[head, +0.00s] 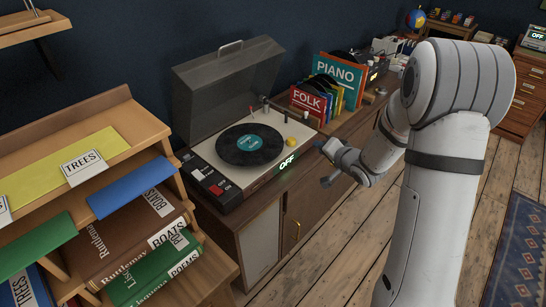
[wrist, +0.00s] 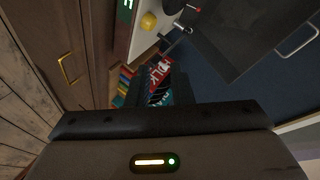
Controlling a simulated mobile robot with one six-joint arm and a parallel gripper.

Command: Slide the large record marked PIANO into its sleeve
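A large black record with a teal label (head: 251,143) lies flat on the turntable (head: 225,172); its label is too small to read. A teal sleeve marked PIANO (head: 338,72) stands upright in the record rack behind a red sleeve marked FOLK (head: 308,103). The FOLK sleeve also shows in the wrist view (wrist: 160,67); several coloured sleeves and dark records stand between the two. My gripper (head: 325,163) is open and empty in front of the cabinet, right of the turntable and apart from the record and sleeves.
The turntable's grey lid (head: 229,80) stands raised behind the record. A yellow knob (head: 291,141) and tonearm parts sit at its right. A bookshelf with a brown book (head: 125,235) fills the left. Wooden floor (head: 325,245) in front is clear.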

